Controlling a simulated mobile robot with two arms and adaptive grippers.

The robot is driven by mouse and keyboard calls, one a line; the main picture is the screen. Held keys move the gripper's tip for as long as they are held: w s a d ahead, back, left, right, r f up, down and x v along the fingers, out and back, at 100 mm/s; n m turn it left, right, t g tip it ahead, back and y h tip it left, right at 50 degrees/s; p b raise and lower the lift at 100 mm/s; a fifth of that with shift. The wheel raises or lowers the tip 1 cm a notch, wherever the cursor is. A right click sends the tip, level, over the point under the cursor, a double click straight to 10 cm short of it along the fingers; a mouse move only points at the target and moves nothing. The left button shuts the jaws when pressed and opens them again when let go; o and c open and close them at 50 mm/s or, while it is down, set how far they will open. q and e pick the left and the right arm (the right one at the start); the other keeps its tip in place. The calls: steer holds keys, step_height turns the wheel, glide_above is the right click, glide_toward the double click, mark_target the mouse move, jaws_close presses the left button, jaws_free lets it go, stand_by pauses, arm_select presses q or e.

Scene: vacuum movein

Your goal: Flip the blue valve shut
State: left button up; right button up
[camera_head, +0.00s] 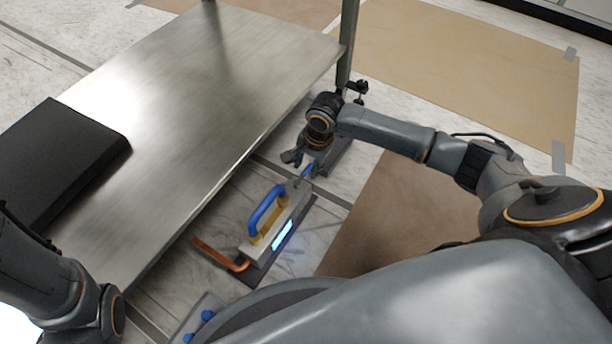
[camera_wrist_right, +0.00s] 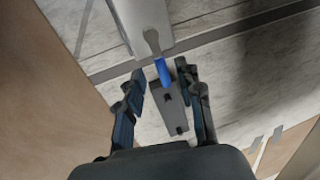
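The blue valve (camera_head: 307,170) is a short blue lever at the far end of a low metal device (camera_head: 296,212) on the floor. In the right wrist view the blue valve (camera_wrist_right: 163,73) points down from the device's grey end (camera_wrist_right: 143,22). My right gripper (camera_head: 300,160) is just above the valve. In the wrist view its two fingers (camera_wrist_right: 161,84) are apart, one on each side of the lever, with gaps visible. Whether either finger touches it I cannot tell. My left arm shows at lower left, but its gripper is out of view.
The device carries a large blue handle (camera_head: 264,209) and a bent copper pipe (camera_head: 222,254). A steel table (camera_head: 215,75) stands close on the left, with a black box (camera_head: 60,155) on it. A panel with blue knobs (camera_head: 197,320) lies nearer. Brown sheets (camera_head: 480,65) cover floor on the right.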

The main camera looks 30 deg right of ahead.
steer(key=shift+w+a+f+b, duration=0.1)
steer(key=shift+f+b, duration=0.15)
steer(key=shift+f, duration=0.3)
steer(key=shift+w+a+f+b, duration=0.1)
steer(key=shift+f+b, duration=0.15)
steer(key=shift+f, duration=0.25)
steer(key=shift+d, duration=0.1)
jaws_close()
